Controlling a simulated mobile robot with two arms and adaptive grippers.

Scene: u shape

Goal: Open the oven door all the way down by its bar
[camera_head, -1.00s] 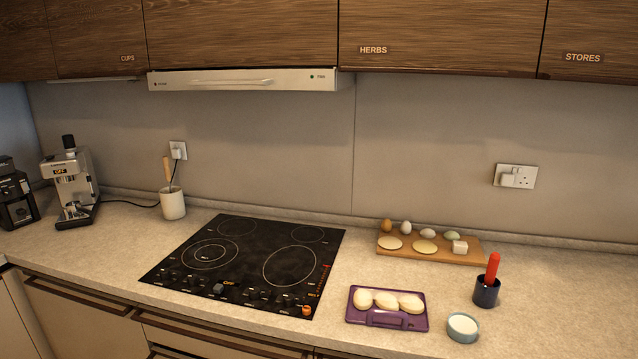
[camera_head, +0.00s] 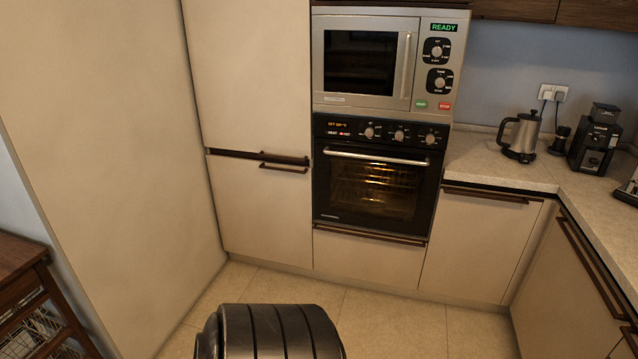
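The oven (camera_head: 372,180) is built into the cabinet wall below a microwave. Its black door (camera_head: 350,195) is shut, with a lit window showing racks inside. A silver horizontal bar (camera_head: 376,157) runs across the top of the door. Neither of my grippers is in view. A dark ribbed rounded part at the bottom of the view seems to be part of my own body, well short of the oven.
A microwave (camera_head: 380,60) reading READY sits above the oven. Tall pale cabinets (camera_head: 255,80) stand to the left. A kettle (camera_head: 521,135) and a grinder (camera_head: 594,140) stand on the right counter (camera_head: 500,165). The tiled floor (camera_head: 385,325) before the oven looks clear.

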